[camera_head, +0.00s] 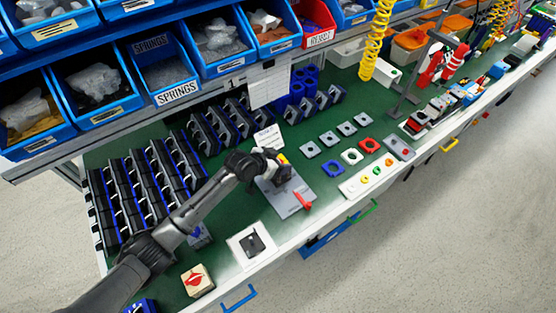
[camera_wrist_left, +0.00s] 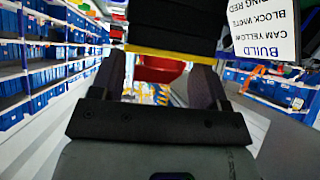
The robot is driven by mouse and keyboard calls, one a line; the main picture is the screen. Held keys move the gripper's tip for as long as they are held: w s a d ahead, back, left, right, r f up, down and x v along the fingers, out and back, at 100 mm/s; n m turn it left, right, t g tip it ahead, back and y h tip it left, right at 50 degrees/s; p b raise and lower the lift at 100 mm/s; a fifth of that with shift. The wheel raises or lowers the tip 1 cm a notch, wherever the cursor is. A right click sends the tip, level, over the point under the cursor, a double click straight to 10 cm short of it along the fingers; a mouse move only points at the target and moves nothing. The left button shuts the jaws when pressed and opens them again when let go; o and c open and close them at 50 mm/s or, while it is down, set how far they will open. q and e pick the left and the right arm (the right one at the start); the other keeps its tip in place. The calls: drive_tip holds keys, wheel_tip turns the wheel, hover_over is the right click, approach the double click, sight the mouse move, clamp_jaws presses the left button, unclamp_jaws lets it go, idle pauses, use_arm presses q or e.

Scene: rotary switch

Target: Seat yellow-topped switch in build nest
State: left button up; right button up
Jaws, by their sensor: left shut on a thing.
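My left gripper (camera_head: 275,168) reaches in from the left over the grey fixture plate (camera_head: 290,204), which has a red lever (camera_head: 303,201). In the left wrist view, its two dark fingers (camera_wrist_left: 158,82) are shut around a part with a red section (camera_wrist_left: 158,70). A yellow edge (camera_wrist_left: 160,51) and a black block (camera_wrist_left: 175,25) show just beyond. In the head view, a bit of yellow (camera_head: 283,158) shows beside the gripper. The gripper hides most of the switch and nest, so I cannot tell whether the switch is seated. My right gripper is out of view.
A build card (camera_head: 268,137) stands behind the fixture; it also shows in the left wrist view (camera_wrist_left: 262,38). Racks of black-and-blue parts (camera_head: 165,180) stand left. Right are square plates, coloured rings and a white strip (camera_head: 368,179). A white tray (camera_head: 251,245) lies near the front edge.

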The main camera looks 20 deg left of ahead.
use_arm(q)
drive_tip(key=shift+f+b, duration=0.45)
drive_tip(key=shift+f, duration=0.35)
drive_tip(key=o, duration=1.2)
drive_tip(key=shift+s+a, duration=0.1)
drive_tip(key=shift+s+a+r, duration=0.1)
drive_tip(key=shift+s+r, duration=0.1)
drive_tip(key=shift+r, duration=0.05)
drive_tip(key=p+v, duration=0.2)
drive_tip(key=v, duration=1.1)
